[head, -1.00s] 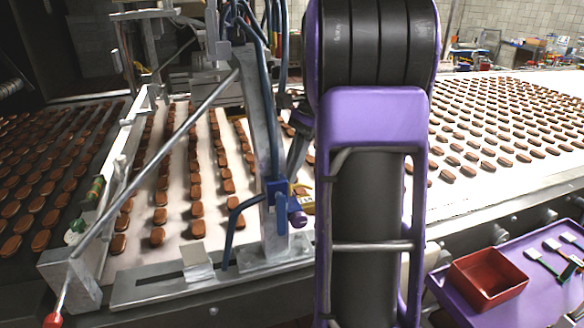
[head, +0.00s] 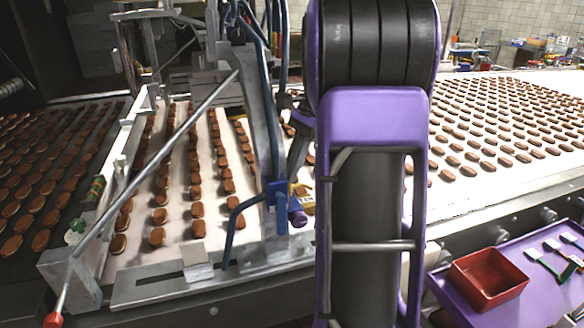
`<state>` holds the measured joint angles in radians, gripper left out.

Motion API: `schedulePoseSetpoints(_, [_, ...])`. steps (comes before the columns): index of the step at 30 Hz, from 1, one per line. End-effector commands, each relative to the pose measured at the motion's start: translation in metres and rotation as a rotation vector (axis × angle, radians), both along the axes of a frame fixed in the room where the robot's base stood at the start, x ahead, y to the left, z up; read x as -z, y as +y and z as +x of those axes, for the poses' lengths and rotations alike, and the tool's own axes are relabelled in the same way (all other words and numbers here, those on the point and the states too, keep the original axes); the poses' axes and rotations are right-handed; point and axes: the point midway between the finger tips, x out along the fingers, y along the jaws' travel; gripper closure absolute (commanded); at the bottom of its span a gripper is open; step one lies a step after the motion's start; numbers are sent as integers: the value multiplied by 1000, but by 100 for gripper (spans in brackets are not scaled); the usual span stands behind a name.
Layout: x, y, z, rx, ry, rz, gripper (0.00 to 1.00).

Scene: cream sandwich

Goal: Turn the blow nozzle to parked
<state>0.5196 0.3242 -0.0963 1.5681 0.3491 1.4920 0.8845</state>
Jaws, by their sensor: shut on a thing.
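The blow nozzle (head: 277,196) is a blue block with a bent blue tube (head: 232,228), carried on the grey metal post over the front edge of the belt. The tube runs left from the block and bends down towards the rail. My gripper (head: 289,190) is at the right side of the blue block, small in view and partly hidden by my purple and black arm. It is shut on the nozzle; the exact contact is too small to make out. A yellow piece with dark marks (head: 305,198) shows just right of it, partly behind my arm.
Rows of brown sandwich biscuits (head: 160,215) lie on the pale belt (head: 175,245). A slanted rod with a red knob (head: 53,320) crosses the left. A red bin (head: 488,279) and brushes stand on a purple tray (head: 543,291) at the right. Blue hoses (head: 268,100) hang above.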

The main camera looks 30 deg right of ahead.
Motion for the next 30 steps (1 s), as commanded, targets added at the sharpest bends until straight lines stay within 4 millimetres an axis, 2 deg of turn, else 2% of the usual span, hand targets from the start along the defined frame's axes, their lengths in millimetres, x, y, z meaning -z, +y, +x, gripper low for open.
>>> schedulePoseSetpoints(13, [0,-1,-1,1,1,-2,100])
schedulePoseSetpoints(14, [0,-1,-1,1,1,-2,87])
schedulePoseSetpoints(15, [0,-1,-1,1,1,-2,79])
schedulePoseSetpoints(20, [0,-1,0,1,0,-1,52])
schedulePoseSetpoints(30, [-3,-1,0,0,-1,-1,52])
